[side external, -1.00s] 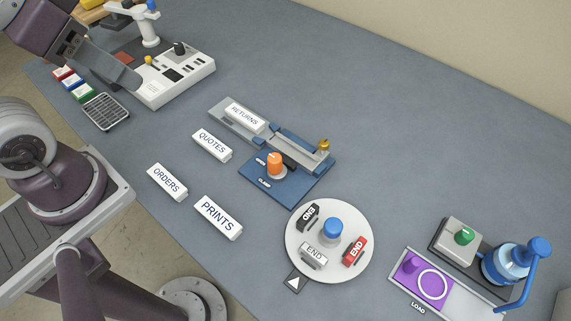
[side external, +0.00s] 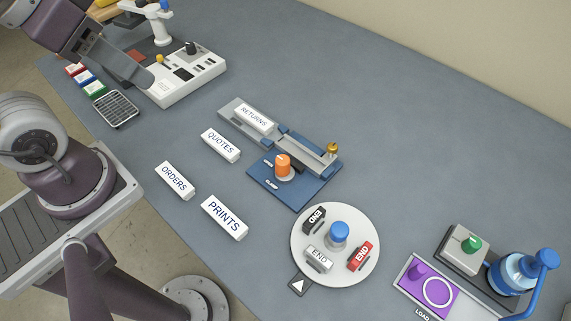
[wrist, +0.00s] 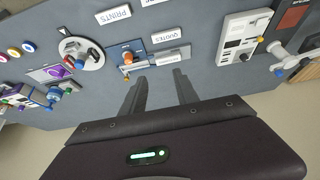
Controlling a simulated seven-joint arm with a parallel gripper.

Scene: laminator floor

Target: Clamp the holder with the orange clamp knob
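The orange clamp knob (side external: 283,165) stands upright on a blue base plate (side external: 311,192) marked with small labels, one reading CLAMP. Its exact turn is hard to read. Behind it lies the long grey holder (side external: 232,110), with a white RETURNS plate (side external: 254,118) on it and a brass knob (side external: 332,148) at its right end. The orange knob also shows in the wrist view (wrist: 127,57). My gripper (wrist: 161,76) is open and empty in the wrist view, its fingers apart below the holder. In the side view it is at the upper left, well away from the knob.
White QUOTES (side external: 221,145), ORDERS (side external: 174,180) and PRINTS (side external: 224,217) plates lie left of the base. A round turntable (side external: 339,275) with END blocks stands in front right. A white control unit (side external: 186,82) stands at the back left. The table right of the holder is clear.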

